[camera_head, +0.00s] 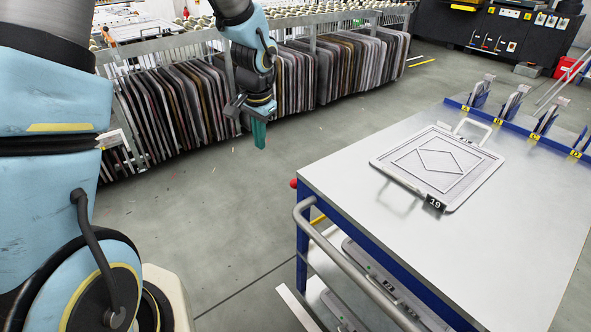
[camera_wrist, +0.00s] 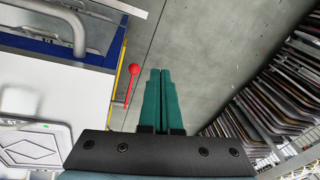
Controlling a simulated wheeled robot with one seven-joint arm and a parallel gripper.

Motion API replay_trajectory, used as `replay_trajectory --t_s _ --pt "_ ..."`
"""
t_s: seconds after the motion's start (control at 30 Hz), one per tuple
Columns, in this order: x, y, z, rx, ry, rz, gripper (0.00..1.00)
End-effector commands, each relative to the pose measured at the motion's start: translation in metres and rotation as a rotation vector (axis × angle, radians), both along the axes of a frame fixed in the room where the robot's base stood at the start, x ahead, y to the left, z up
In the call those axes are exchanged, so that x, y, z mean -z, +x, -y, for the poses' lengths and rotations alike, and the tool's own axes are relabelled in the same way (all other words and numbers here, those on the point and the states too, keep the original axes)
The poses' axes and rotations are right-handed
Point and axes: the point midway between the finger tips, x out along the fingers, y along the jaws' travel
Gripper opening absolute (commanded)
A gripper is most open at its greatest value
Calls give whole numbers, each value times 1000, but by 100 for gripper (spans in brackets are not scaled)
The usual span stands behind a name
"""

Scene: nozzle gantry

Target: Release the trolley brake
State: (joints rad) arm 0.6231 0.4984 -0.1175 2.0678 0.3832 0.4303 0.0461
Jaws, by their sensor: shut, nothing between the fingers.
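The trolley (camera_head: 400,240) has a grey top and a blue frame, and stands at the right in the head view. Its brake lever shows in the wrist view as a red knob (camera_wrist: 134,69) on a thin rod beside a yellow strip. My gripper (camera_head: 259,135) has green fingers, which are shut and empty. It hangs over the floor left of the trolley. In the wrist view the fingertips (camera_wrist: 160,73) are right of the red knob, apart from it in the picture.
A framed plate marked 19 (camera_head: 440,166) lies on the trolley top. A grey handle rail (camera_head: 340,262) runs along its near side. A long rack of upright panels (camera_head: 190,105) stands behind my gripper. The grey floor (camera_head: 200,215) between rack and trolley is clear.

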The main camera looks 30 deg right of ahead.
Motion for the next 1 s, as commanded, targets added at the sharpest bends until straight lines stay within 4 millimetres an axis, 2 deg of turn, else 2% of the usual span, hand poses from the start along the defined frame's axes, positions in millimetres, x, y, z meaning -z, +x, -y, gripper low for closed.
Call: replay_trajectory --t_s 0.03,0.1,0.23,0.67,0.83,1.0 --pt "5 -6 31 83 6 5 0" --pt "12 -13 60 168 12 15 0" --pt "20 -21 89 252 16 27 0" --pt "24 -22 92 261 17 29 0" --pt "43 -18 93 262 19 27 0" --pt "75 -11 96 262 21 26 0"
